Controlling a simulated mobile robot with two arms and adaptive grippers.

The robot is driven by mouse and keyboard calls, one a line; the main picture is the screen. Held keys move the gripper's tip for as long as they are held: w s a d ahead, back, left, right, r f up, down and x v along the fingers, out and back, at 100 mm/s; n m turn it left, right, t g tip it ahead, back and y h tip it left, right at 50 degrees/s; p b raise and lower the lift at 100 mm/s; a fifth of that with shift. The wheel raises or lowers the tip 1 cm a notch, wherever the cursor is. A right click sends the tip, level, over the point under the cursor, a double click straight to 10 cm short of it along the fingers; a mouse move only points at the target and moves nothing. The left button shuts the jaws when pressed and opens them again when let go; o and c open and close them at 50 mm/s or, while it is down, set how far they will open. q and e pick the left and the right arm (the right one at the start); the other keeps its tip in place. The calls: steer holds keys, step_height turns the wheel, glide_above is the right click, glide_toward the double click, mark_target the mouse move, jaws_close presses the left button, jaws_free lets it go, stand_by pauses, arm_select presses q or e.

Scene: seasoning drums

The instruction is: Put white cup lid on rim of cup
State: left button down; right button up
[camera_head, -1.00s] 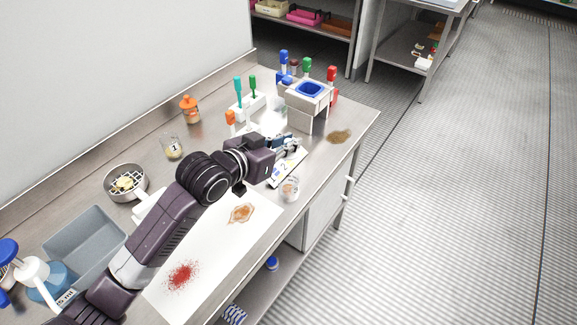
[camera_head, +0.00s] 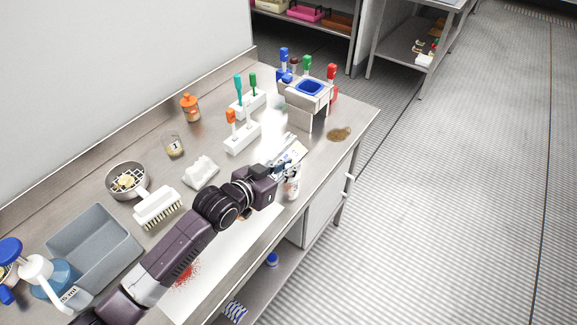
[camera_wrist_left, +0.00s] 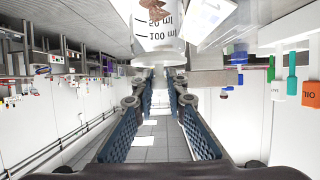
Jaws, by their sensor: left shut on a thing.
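The clear cup (camera_head: 292,188) stands near the table's front edge, just below my left gripper (camera_head: 291,168). In the left wrist view, which is upside down, the cup (camera_wrist_left: 158,22) shows ml marks and something brown inside. My left gripper (camera_wrist_left: 162,75) is shut at the cup's rim, on a pale thin piece that looks like the white cup lid (camera_wrist_left: 158,60). Whether the lid is fully seated on the rim cannot be told. My right gripper is out of view.
A stand with a blue tray (camera_head: 311,88) and white holders (camera_head: 242,137) stand behind. A brush (camera_head: 158,205), strainer (camera_head: 126,179), grey bin (camera_head: 95,240) and small beaker (camera_head: 173,146) lie left. A brown spill (camera_head: 339,134) is at right.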

arm_select(q)
steer(key=shift+f, duration=0.35)
steer(key=c, duration=1.9)
jaws_free()
steer(key=shift+c, duration=0.2)
steer(key=shift+r, duration=0.35)
steer(key=b+v, duration=0.1)
steer(key=v, duration=1.1)
steer(key=shift+b, duration=0.35)
